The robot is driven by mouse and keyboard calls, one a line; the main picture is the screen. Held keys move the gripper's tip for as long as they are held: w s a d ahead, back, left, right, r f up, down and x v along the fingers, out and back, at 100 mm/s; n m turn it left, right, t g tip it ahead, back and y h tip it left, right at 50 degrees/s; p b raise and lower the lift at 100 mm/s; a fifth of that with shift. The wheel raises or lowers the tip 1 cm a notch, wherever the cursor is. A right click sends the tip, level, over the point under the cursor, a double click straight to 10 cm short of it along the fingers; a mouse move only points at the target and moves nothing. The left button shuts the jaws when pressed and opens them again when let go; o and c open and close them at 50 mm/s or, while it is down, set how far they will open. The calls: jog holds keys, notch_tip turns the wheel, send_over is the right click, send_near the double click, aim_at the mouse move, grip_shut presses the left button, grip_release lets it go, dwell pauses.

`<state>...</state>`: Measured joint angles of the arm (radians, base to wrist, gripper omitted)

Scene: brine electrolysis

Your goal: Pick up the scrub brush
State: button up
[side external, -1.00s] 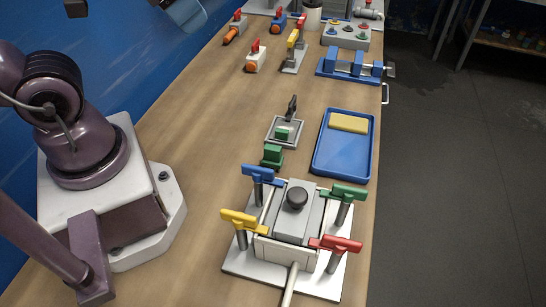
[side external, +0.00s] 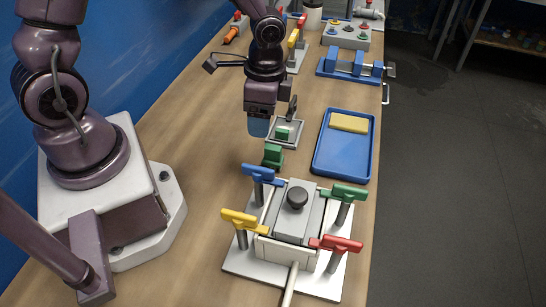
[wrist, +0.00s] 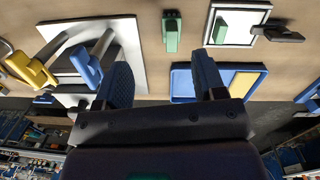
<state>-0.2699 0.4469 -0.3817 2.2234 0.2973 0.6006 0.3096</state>
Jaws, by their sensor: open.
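The press (side external: 297,220) has blue, green, yellow and red T-handles standing up around it. A grey square fixture (side external: 297,143) with a green block and upright black lever is close beside my gripper. A blue vise-like device (side external: 352,66) stands farther back. The bench's left middle is clear.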

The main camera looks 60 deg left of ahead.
jog(key=shift+w+d+m+t, duration=0.25)
jog(key=shift+w+m, duration=0.1)
jog(key=shift+w, duration=0.1)
jog(key=shift+w+d+m+t, duration=0.1)
jog(key=shift+w+m+t, duration=0.15)
jog(key=shift+w+m, duration=0.15)
jog(key=shift+f, duration=0.35)
send_over(273, 159)
jog(key=f, duration=0.5)
jog(key=shift+a+f, duration=0.3)
jog(key=shift+f, duration=0.1)
jog(key=shift+w+a+f, duration=0.1)
jog(key=shift+w+f, duration=0.05)
jog(key=shift+f, duration=1.45)
jog(key=shift+w+a+f, duration=0.1)
jog(key=shift+f, duration=1.5)
jog(key=shift+d, duration=0.1)
jog(key=c, duration=1)
jog(key=shift+r, duration=0.1)
notch_tip(273, 159, up, 10)
jog(key=shift+f, duration=0.1)
